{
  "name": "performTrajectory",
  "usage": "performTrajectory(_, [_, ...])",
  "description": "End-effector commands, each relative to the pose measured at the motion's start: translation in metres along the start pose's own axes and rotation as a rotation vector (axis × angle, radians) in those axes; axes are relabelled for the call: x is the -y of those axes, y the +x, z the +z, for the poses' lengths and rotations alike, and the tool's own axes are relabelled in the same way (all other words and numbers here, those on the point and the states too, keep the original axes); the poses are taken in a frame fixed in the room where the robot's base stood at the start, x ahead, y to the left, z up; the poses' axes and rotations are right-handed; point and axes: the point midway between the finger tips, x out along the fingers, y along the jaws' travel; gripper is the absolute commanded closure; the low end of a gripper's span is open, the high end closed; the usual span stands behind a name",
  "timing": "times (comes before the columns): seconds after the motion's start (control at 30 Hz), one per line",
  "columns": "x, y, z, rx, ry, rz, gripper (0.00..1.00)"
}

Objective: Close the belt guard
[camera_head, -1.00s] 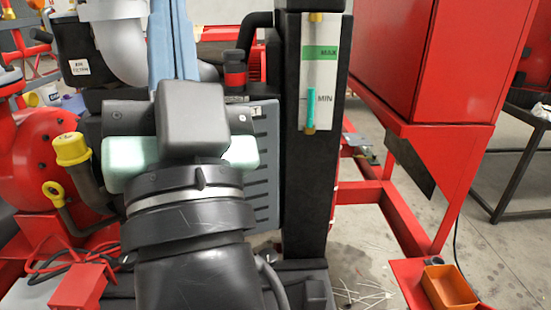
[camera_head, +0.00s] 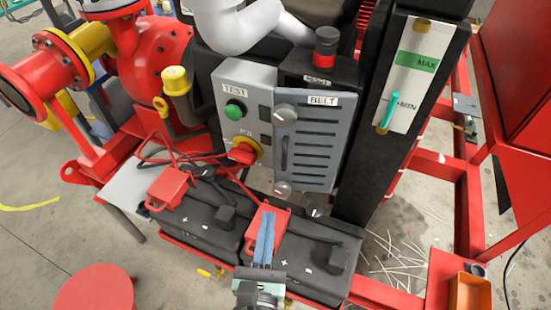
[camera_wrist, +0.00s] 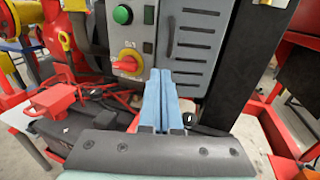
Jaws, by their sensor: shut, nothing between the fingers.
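The belt guard (camera_head: 308,150) is a grey slatted panel labelled BELT, right of the control panel and left of the black column. It has a vertical handle bar and round knobs at its upper (camera_head: 285,114) and lower (camera_head: 283,188) left. It looks nearly flush; I cannot tell whether it is fully closed. My gripper (camera_head: 265,232), with blue fingers, is shut and empty, below and in front of the guard. Its fingertips (camera_wrist: 161,73) show mid-frame in the wrist view.
The control panel (camera_head: 235,108) carries a green button and a red rotary switch. Black batteries (camera_head: 310,252) with red terminal covers lie below the guard. A black column with a level gauge (camera_head: 408,75) stands at right. An orange bin (camera_head: 470,292) is at lower right.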

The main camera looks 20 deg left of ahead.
Motion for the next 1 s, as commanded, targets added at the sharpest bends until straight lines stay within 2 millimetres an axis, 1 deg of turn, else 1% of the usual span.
performTrajectory(0.13, [-0.001,0.020,0.005,0.005,-0.002,0.001,1.00])
performTrajectory(0.6, [-0.002,0.102,0.004,0.006,-0.002,0.002,1.00])
performTrajectory(0.8, [-0.001,0.125,0.002,0.005,-0.005,0.001,1.00])
performTrajectory(1.0, [-0.001,0.134,0.002,0.004,-0.005,0.002,1.00])
